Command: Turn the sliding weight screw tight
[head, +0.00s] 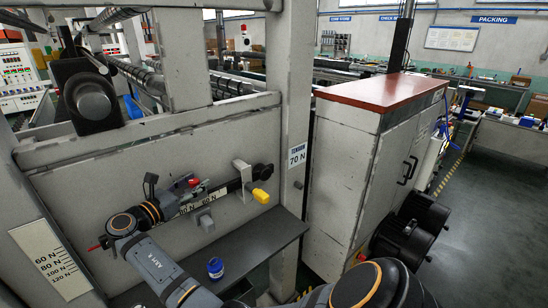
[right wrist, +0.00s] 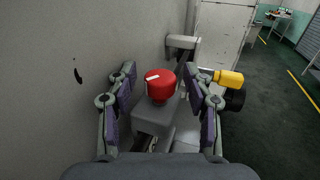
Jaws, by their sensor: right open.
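The red screw knob (right wrist: 160,86) with a white mark sits on top of a grey block, the sliding weight (right wrist: 152,122). My right gripper (right wrist: 163,80) is open, with one finger on each side of the knob. Gaps show between both fingers and the knob in the right wrist view. In the head view the red knob (head: 194,182) is small and partly hidden by my right gripper (head: 170,190). The weight is on a dark bar with an N scale (head: 195,206). My left gripper is not in view.
A yellow-ended handle (head: 260,196) sticks out to the right of the bar, and also shows in the right wrist view (right wrist: 229,79). A grey wall panel (head: 110,165) lies close behind. A dark shelf (head: 262,238) is below. A scale plate (head: 52,262) is at left.

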